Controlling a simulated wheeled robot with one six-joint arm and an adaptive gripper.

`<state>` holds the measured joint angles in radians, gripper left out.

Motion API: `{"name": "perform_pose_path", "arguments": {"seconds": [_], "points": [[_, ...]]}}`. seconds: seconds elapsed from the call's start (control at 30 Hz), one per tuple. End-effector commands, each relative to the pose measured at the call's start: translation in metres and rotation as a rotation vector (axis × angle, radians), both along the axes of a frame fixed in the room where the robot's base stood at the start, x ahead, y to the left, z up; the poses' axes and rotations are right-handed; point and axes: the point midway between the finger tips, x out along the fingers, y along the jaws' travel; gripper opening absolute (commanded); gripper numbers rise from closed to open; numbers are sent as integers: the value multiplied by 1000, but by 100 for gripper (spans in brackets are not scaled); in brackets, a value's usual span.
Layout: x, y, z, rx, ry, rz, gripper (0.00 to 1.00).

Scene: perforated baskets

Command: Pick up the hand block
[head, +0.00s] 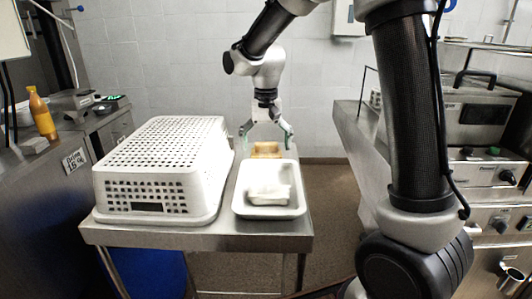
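A tan block (266,149) sits at the far end of the steel table, just behind a white tray (270,211). A whitish lump (269,191) lies in the tray; its exact shape is hard to make out. I cannot tell for certain which of the two is the hand block. My gripper (266,136) points down over the far end of the table, above the tan block. Its two fingers are spread wide with nothing between them. The tan block's lower front is partly hidden by the tray's far rim.
A large white perforated basket (164,150) stands close to the tray on the left of the table (200,236). Counters flank the table, with an orange bottle (41,113) on the left one and kitchen equipment on the right. Open floor (328,190) lies right of the table.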

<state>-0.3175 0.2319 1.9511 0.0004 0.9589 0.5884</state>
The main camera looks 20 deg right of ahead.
Motion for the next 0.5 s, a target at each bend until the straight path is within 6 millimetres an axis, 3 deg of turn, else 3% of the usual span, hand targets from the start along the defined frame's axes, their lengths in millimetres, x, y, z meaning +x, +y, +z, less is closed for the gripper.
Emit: {"name": "perform_pose_path", "arguments": {"seconds": [0.3, 0.5], "points": [[0, 0, -7, 1, -1, 1, 100], [0, 0, -7, 1, 0, 1, 64]]}}
